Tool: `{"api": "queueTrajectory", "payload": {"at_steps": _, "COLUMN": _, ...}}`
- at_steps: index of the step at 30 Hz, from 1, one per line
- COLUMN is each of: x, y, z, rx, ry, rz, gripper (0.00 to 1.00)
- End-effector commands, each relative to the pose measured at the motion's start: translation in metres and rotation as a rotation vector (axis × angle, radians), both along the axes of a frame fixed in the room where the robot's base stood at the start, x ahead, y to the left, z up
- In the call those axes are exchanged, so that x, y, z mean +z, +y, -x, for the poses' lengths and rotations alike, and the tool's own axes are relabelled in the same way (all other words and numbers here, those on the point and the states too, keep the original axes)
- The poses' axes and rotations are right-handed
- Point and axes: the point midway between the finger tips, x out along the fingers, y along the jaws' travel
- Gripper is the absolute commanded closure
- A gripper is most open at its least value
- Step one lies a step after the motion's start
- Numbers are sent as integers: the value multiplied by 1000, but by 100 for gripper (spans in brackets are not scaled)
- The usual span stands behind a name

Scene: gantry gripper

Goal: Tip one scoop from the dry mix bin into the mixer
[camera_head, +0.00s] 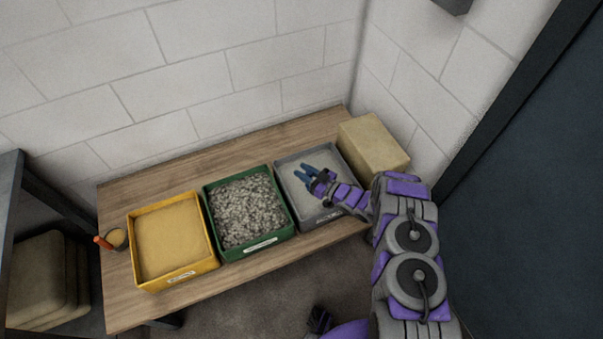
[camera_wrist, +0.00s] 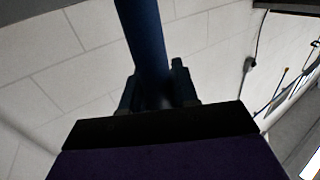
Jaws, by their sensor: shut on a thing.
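My gripper (camera_head: 315,180) is over the grey bin (camera_head: 325,217) at the right of the bench. The grey bin holds a pale grey powder. In the wrist view, my dark fingers (camera_wrist: 158,95) are shut around a blue rod-like handle (camera_wrist: 143,40) that runs up out of the picture. In the head view, blue parts show at the gripper's end, above or at the powder; whether they touch it I cannot tell. The far end of the blue thing and any load on it are not clear. No mixer is in view.
A green bin (camera_head: 262,243) of gravel and a yellow bin (camera_head: 178,278) of sand stand left of the grey bin on the wooden bench (camera_head: 118,285). A tan block (camera_head: 375,147) stands at the right end.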

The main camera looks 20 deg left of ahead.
Motion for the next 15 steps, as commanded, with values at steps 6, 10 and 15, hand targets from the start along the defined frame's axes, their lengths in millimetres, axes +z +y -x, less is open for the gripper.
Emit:
{"api": "queueTrajectory", "payload": {"at_steps": 6, "x": -1, "y": -13, "z": -15, "rx": -3, "ry": 0, "rz": -1, "gripper": 100}}
{"api": "queueTrajectory", "payload": {"at_steps": 10, "x": -1, "y": -21, "z": -22, "rx": -2, "ry": 0, "rz": -1, "gripper": 100}}
{"api": "queueTrajectory", "payload": {"at_steps": 15, "x": 0, "y": -30, "z": -33, "rx": -2, "ry": -1, "rz": -2, "gripper": 100}}
